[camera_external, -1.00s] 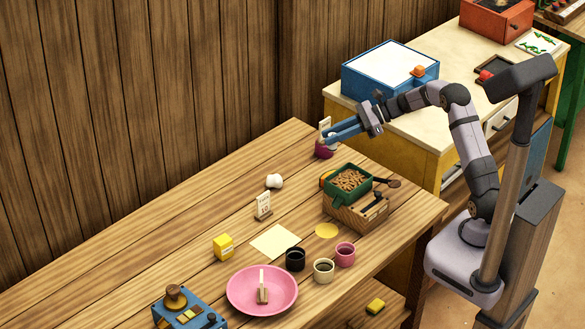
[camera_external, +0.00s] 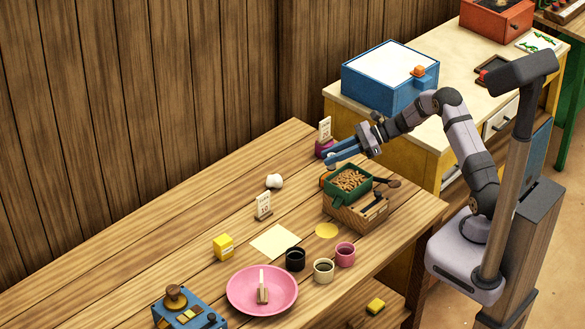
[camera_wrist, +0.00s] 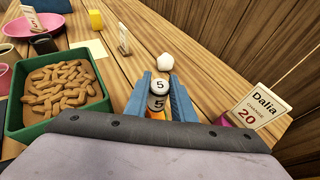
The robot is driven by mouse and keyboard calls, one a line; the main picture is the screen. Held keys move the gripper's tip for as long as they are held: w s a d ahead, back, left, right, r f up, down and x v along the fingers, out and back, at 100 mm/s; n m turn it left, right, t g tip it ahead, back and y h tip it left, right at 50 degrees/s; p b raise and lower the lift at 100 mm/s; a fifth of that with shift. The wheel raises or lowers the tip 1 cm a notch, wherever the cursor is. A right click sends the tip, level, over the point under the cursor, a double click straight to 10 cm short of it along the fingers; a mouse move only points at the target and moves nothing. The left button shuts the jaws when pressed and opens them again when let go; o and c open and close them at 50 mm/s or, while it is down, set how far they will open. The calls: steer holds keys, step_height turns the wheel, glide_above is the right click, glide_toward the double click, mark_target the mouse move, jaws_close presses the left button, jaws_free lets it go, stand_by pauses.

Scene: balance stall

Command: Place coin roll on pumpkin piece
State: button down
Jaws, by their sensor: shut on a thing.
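My gripper (camera_external: 342,154) is shut on a white-and-black roll marked "5", which looks like the coin roll (camera_wrist: 158,88), between its blue fingers in the wrist view. The fingers (camera_wrist: 161,98) are above the wooden table, behind the green tray in the external view. An orange patch (camera_wrist: 155,115) shows just below the roll, mostly hidden; I cannot tell if it is the pumpkin piece. A small orange rounded thing (camera_external: 417,71) sits at the blue box's front corner.
A green tray of brown pieces (camera_wrist: 56,92) is left of my gripper, on a wooden crate (camera_external: 350,218). The "Dalia" card (camera_wrist: 262,105) stands close on the right. A white lump (camera_wrist: 165,61) lies ahead. A pink plate (camera_external: 240,303) and cups are farther along.

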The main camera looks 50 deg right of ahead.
steer(key=shift+f, duration=1.1)
steer(key=shift+f, duration=0.15)
steer(key=c, duration=1.5)
jaws_free()
steer(key=b+v, duration=0.2)
steer(key=v, duration=1)
steer(key=shift+s, duration=0.1)
